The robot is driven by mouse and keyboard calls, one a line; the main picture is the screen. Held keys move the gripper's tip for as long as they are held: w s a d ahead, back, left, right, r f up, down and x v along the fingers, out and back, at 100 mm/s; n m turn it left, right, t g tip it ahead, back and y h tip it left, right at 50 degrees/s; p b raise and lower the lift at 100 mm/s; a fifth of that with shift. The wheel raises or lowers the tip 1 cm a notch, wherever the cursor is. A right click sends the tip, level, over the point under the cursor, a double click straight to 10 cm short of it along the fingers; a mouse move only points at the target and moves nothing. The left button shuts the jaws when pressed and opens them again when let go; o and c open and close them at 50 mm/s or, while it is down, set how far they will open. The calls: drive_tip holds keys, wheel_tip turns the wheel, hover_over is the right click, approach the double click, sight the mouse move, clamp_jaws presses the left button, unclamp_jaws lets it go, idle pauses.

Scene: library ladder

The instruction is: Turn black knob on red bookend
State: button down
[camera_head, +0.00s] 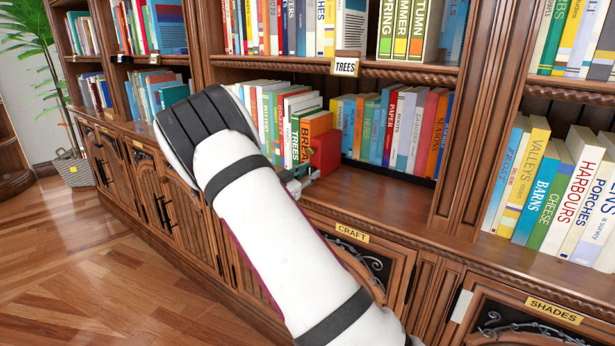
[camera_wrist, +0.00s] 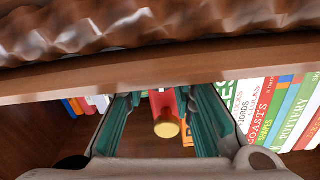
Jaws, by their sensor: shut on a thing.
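The red bookend (camera_head: 325,153) stands on the middle shelf, at the right end of a row of books. A round brass-coloured knob (camera_wrist: 166,128) on a red body shows between my fingers in the wrist view. My gripper (camera_head: 297,183) is at the bookend's near lower side, partly behind my white forearm. In the wrist view my teal fingers (camera_wrist: 163,105) lie on both sides of the red part, with a gap between them. The gripper is shut on a knob of the bookend. Its fingertips and the held part are hidden; I cannot make out a black knob.
The bare shelf (camera_head: 375,192) is clear in front of those. A carved shelf edge (camera_wrist: 150,25) crosses the top of the wrist view, close to my gripper.

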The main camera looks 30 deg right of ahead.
drive_tip(key=c, duration=1.3)
unclamp_jaws()
drive_tip(key=shift+c, duration=0.2)
drive_tip(key=shift+a, duration=0.1)
drive_tip(key=v, duration=1.2)
